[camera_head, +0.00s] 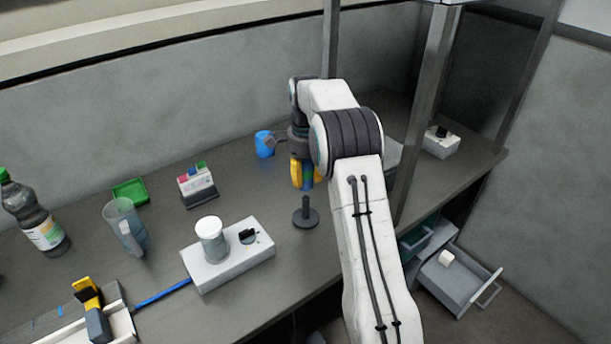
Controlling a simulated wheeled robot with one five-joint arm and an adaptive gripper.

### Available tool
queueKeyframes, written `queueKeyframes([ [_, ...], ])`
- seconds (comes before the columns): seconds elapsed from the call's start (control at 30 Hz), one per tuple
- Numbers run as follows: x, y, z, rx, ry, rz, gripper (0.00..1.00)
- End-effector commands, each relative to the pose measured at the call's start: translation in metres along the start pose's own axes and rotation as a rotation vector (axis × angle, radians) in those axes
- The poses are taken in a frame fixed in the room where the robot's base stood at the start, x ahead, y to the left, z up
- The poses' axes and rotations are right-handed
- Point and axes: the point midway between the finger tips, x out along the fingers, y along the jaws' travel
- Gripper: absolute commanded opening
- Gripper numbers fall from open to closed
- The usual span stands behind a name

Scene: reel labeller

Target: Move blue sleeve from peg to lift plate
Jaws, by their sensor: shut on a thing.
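My gripper (304,184) hangs at the end of my bent arm, with yellow fingers pointing down. It is shut on the blue sleeve (308,181), of which only a small part shows between and beside the fingers. The dark peg (305,214) stands on its round base on the bench, directly below the gripper. I cannot tell whether the sleeve's lower end is still around the peg's top. A pale flat surface (394,156) shows partly behind my arm; I cannot tell whether it is the lift plate.
A blue mug (264,144) stands behind the gripper to the left. A white box (229,262) bears a white-lidded canister (211,240). A clear jug (127,228), green tray (130,192) and bottle (41,222) stand left. A metal post (424,120) rises right of my arm.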

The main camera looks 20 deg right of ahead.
Motion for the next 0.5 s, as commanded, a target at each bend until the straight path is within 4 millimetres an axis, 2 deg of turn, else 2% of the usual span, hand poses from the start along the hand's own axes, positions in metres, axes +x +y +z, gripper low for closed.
queueKeyframes([
  [0.5, -0.03, 0.0, 0.0, 0.0, 0.0, 0.0, 0.02],
])
